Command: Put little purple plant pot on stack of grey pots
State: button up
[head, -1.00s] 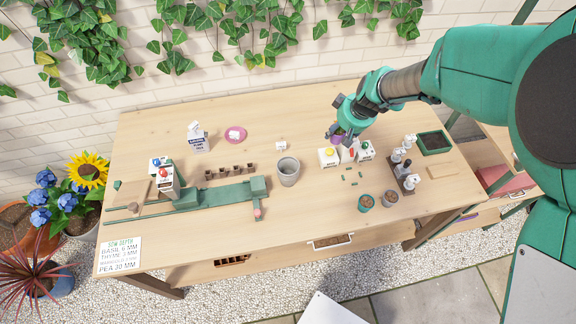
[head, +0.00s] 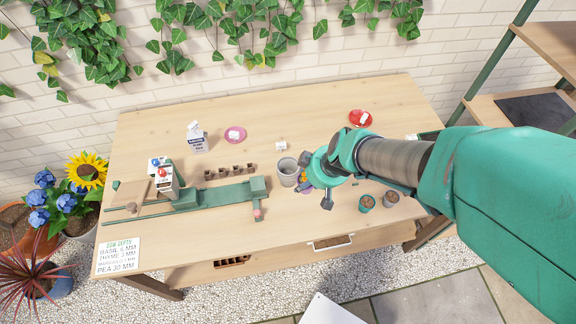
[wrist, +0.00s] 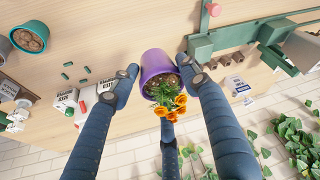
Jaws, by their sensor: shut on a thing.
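The little purple pot (wrist: 156,64) holds orange flowers and green leaves. My gripper (wrist: 160,78) is shut on it, with fingers on both sides of the pot in the wrist view. In the head view my gripper (head: 309,180) is just right of the stack of grey pots (head: 288,172), and only a small part of the purple pot (head: 304,185) shows beside it. The grey stack stands upright on the table. I cannot make it out in the wrist view. How high the purple pot is above the table is hard to tell.
A green rail fixture (head: 215,196) and small brown pots (head: 229,171) are left of the stack. Two soil-filled pots (head: 366,203) (head: 391,198) stand to the right. White seed packets (wrist: 66,101) show in the wrist view.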

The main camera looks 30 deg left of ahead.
jog(key=shift+s+d+f+n, duration=0.15)
jog(key=shift+s+f+n, duration=0.05)
jog(key=shift+s, duration=0.6)
jog(key=shift+s+d+f+n, duration=0.1)
jog(key=shift+s+f+n, duration=0.1)
jog(key=shift+s, duration=0.6)
jog(key=shift+w+a, duration=0.1)
send_near(285, 162)
jog(key=shift+w+a, duration=0.25)
jog(key=shift+a, duration=0.6)
jog(key=shift+f, duration=0.2)
jog(key=shift+f+b, duration=0.4)
jog(key=shift+f, duration=1.2)
jog(key=shift+f, duration=0.2)
jog(key=o, duration=1.2)
jog(key=shift+o, duration=0.2)
jog(key=shift+r, duration=0.15)
